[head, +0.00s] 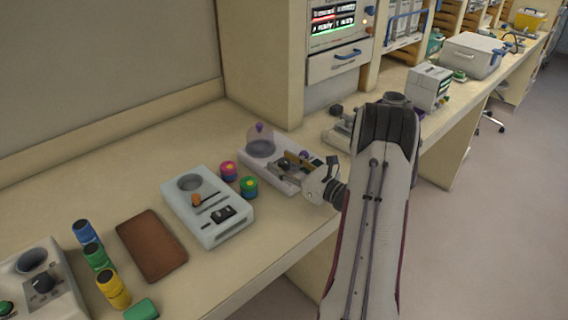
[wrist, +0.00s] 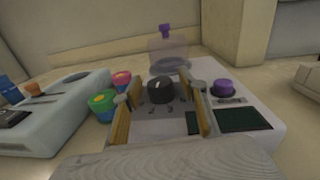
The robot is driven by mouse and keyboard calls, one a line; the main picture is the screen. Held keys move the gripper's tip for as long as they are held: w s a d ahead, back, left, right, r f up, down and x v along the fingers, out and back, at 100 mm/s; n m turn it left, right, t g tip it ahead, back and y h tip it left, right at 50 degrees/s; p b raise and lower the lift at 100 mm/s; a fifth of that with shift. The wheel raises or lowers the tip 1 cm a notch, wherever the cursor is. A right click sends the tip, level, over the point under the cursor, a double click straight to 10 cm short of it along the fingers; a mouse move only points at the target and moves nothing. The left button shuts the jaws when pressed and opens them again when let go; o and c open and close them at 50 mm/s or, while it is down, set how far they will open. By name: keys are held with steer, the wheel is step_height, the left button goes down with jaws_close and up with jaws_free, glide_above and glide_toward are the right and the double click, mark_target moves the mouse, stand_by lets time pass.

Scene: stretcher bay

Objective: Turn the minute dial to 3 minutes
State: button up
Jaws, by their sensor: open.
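A white device (head: 262,178) stands on the bench under my gripper (head: 293,163), with a see-through domed lid at its back. In the wrist view a round black dial (wrist: 160,91) with a pale pointer mark sits on the device's top; small marks lie in front of it. I cannot read the marks. My gripper (wrist: 160,88) is open, its tan finger pads left and right of the dial with visible gaps to it. The dial is mostly hidden in the head view. A purple knob (wrist: 222,87) and a dark green display (wrist: 244,120) lie right of the right finger.
The clear dome (wrist: 168,52) with a purple top rises behind the dial. Pink (head: 229,170) and green (head: 249,187) pots stand close on the left, beside another pale device (head: 205,225). A brown pad (head: 151,244) lies farther left. A grey-white instrument (head: 429,87) stands right.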

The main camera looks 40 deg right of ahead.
steer(key=c, duration=1.1)
steer(key=shift+r+n+g+y, duration=0.1)
steer(key=shift+n+g+y, duration=0.35)
steer(key=shift+n+y, duration=0.95)
steer(key=shift+n+g+y, duration=0.45)
steer(key=shift+n+y, duration=0.35)
steer(key=shift+y, duration=1.1)
steer(key=o, duration=1.1)
steer(key=shift+s, duration=0.15)
steer(key=shift+v, duration=5.9)
